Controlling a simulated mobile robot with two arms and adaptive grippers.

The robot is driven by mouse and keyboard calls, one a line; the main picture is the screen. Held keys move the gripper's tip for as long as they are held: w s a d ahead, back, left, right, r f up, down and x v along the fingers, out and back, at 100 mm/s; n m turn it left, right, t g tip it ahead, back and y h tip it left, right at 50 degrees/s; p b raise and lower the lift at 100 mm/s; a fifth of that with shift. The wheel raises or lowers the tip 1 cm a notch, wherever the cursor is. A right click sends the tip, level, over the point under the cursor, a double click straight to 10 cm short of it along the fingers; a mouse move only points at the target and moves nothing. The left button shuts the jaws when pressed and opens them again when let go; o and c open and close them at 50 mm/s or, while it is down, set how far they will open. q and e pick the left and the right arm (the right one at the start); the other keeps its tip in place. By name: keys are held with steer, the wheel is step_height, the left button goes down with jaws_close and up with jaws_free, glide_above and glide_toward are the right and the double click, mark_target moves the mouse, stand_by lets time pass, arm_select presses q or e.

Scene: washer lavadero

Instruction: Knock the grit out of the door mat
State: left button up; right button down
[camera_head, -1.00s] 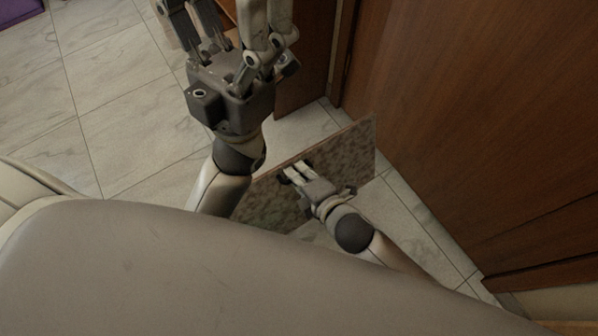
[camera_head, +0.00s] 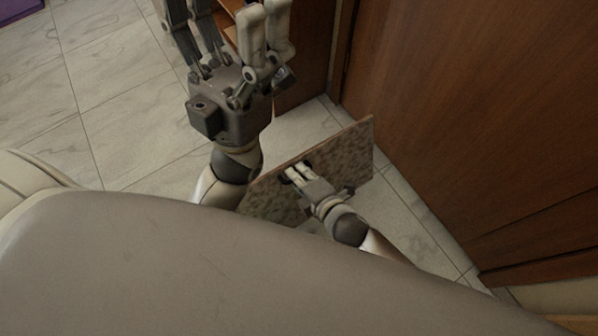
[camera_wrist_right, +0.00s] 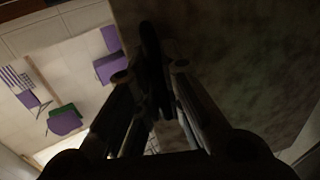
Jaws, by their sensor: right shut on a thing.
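The door mat (camera_head: 345,153) is a mottled, brownish-grey, stiff-looking slab standing on edge, tilted, near the wooden door. My right gripper (camera_head: 295,174) is shut on the mat, with its fingers at the mat's face. In the right wrist view the mat (camera_wrist_right: 245,65) fills the upper right, dark and mottled, beside the fingers (camera_wrist_right: 160,75). My left gripper (camera_head: 228,22) is raised to the left of the mat, fingers spread apart and empty. The mat's lower left part is hidden behind my left arm and my body. No grit can be made out.
A large wooden door (camera_head: 470,120) stands close on the right of the mat. A purple thing (camera_head: 20,10) lies at the far upper left. The pale tiled floor (camera_head: 120,100) on the left is clear.

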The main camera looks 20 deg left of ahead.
step_height(320, 180, up, 2)
steer(key=shift+r+p, duration=0.25)
steer(key=shift+p, duration=0.55)
steer(key=shift+f, duration=0.1)
